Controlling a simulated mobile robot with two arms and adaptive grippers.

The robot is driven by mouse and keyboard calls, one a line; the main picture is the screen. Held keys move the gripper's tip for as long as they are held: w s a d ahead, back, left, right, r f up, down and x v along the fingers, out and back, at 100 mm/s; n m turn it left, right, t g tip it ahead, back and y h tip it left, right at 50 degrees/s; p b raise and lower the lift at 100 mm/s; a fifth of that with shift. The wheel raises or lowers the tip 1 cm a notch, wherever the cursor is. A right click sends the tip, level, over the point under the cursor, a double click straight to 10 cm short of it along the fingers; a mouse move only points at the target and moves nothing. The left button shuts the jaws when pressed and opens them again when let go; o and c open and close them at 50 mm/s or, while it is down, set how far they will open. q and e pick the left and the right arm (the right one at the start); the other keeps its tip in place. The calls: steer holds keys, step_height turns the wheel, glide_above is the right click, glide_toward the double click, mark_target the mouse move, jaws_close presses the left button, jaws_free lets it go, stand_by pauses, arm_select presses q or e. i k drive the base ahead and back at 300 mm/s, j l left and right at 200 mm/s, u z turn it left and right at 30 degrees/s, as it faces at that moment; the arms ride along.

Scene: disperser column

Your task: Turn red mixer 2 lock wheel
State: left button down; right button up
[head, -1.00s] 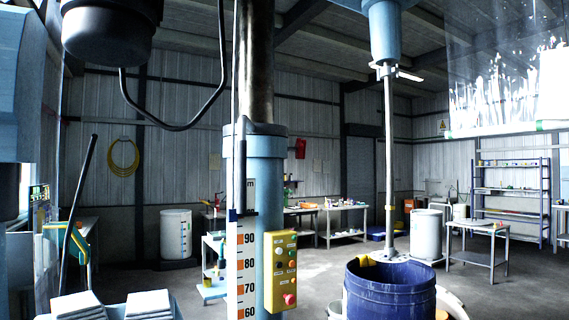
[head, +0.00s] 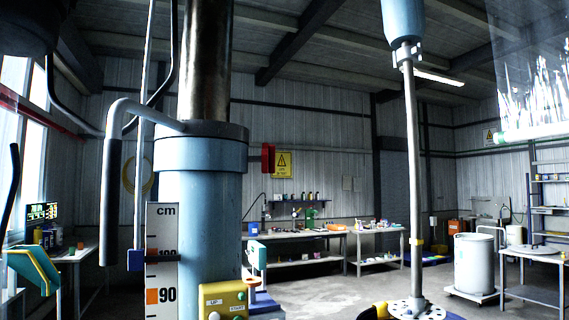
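A thick blue column (head: 200,215) with a dark steel shaft above it stands close in front, left of centre. A small red part (head: 268,158) shows just right of its collar, level with it. It looks like a lock wheel or knob seen edge-on; I cannot tell whether it is fixed to the column. A bent grey lever with a dark grip (head: 112,190) hangs at the column's left. A yellow control box (head: 223,300) is cut by the lower edge. No mixer number is readable. Neither of my grippers is in view.
A mixer shaft (head: 412,170) with a perforated disc (head: 416,309) hangs to the right. A white drum (head: 475,263), workbenches (head: 300,234) and a shelf rack (head: 548,209) stand farther back. Open floor shows between the column and the benches. A monitor (head: 42,212) is at left.

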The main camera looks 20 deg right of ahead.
mark_target(263, 158)
steer(key=i+l, duration=0.1)
steer(key=l, duration=0.25)
steer(key=i+l, duration=0.15)
steer(key=l, duration=0.15)
steer(key=i+l, duration=0.1)
steer(key=l, duration=0.25)
steer(key=i+l, duration=0.15)
steer(key=l, duration=0.15)
steer(key=i+l, duration=0.1)
steer(key=l, duration=0.25)
